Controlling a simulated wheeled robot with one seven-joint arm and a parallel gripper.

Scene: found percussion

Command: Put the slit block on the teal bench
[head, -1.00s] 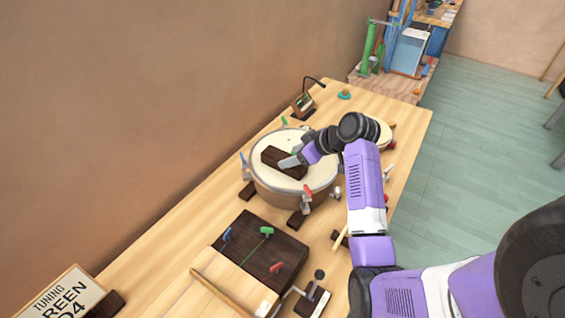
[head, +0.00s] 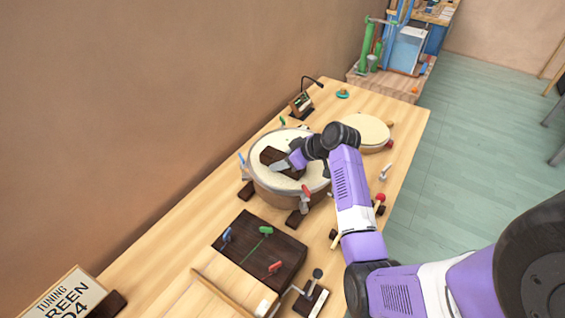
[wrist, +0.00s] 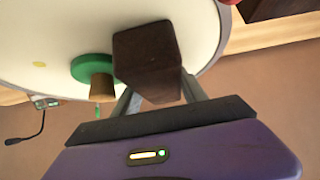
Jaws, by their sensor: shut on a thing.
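My gripper (head: 285,164) is shut on a dark brown block, the likely slit block (head: 270,156), over the pale skin of the large round drum (head: 314,178). In the wrist view the block (wrist: 147,55) sits between the two fingers (wrist: 158,101), with the drum skin behind it. I cannot tell whether the block touches the skin, and its slits do not show. No clearly teal bench is in view. A bench with a blue front (head: 436,42) shows partly at the top.
On the wooden table are a larger dark box (head: 258,245) with coloured pegs, a small oval drum (head: 362,132), a red-tipped mallet (head: 379,198) and a small screen (head: 301,102). Clamps ring the large drum. Green floor (head: 460,160) lies open to the right.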

